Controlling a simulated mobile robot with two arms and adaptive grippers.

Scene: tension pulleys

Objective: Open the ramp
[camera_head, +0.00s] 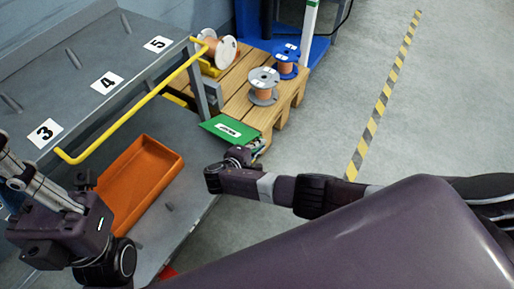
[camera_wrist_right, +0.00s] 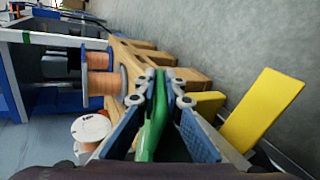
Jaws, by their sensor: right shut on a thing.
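A green panel (camera_head: 230,130) with a white label sits by the front edge of the wooden pallet, beside the grey rack. Which part is the ramp, I cannot tell for sure. My right gripper (camera_head: 258,150) is at the panel's right end. In the right wrist view its fingers (camera_wrist_right: 160,95) are closed on a green part (camera_wrist_right: 152,125), which runs between them. My left arm is at the lower left of the head view; its finger opening does not show clearly.
A grey rack (camera_head: 62,75) numbered 3, 4 and 5 has a yellow rail (camera_head: 130,112). An orange tray (camera_head: 140,185) lies below. The wooden pallet (camera_head: 240,105) holds spools (camera_head: 263,85). A yellow plate (camera_wrist_right: 262,108) is right of the fingers. Grey floor is open at right.

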